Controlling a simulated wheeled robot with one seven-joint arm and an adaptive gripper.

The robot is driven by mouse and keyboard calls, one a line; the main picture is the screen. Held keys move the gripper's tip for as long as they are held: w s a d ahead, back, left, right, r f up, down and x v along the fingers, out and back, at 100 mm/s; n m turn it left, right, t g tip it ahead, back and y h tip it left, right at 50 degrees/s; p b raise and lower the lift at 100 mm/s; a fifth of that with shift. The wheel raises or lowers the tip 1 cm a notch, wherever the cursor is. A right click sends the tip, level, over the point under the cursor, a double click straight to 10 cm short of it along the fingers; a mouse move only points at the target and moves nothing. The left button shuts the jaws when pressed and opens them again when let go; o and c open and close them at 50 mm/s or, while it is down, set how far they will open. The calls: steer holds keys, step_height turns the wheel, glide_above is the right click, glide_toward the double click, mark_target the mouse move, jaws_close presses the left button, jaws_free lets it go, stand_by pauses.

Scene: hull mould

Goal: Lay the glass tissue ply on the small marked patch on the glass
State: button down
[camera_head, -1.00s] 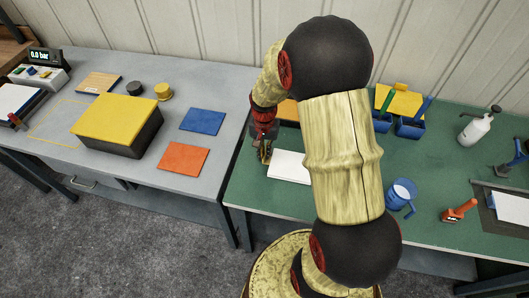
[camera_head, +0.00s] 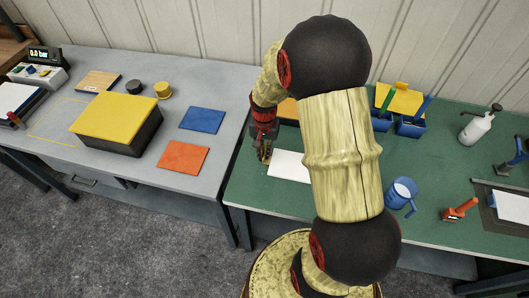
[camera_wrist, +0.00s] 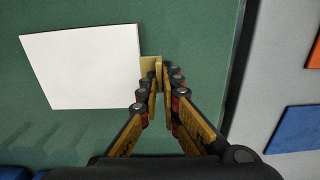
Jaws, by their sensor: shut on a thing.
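A white rectangular sheet (camera_head: 289,167), seemingly the glass tissue ply, lies on the green bench beside my forearm. Part of its right side is hidden by my arm in the head view. The wrist view shows the sheet (camera_wrist: 84,68) with a tan tab (camera_wrist: 149,66) at its edge. My gripper (camera_wrist: 158,72) is shut on this tab; it also shows at the sheet's left end in the head view (camera_head: 265,157). A thin yellow outline (camera_head: 40,137) marks an area on the grey table at left; I cannot tell whether this is the small patch.
The grey table (camera_head: 225,90) holds a yellow-topped block (camera_head: 115,117), a blue square (camera_head: 202,120) and an orange square (camera_head: 183,157). On the green bench (camera_head: 350,225) are a blue jug (camera_head: 400,194), blue bins (camera_head: 410,126), a spray bottle (camera_head: 478,127) and an orange-handled tool (camera_head: 460,210).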

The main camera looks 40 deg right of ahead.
steer(key=shift+f, duration=0.1)
stand_by(0.3)
steer(key=c, duration=1.9)
jaws_free()
steer(key=shift+o, duration=0.9)
steer(key=o, duration=0.3)
steer(key=shift+o, duration=0.2)
steer(key=shift+r+p, duration=2.7)
steer(key=shift+r, duration=0.85)
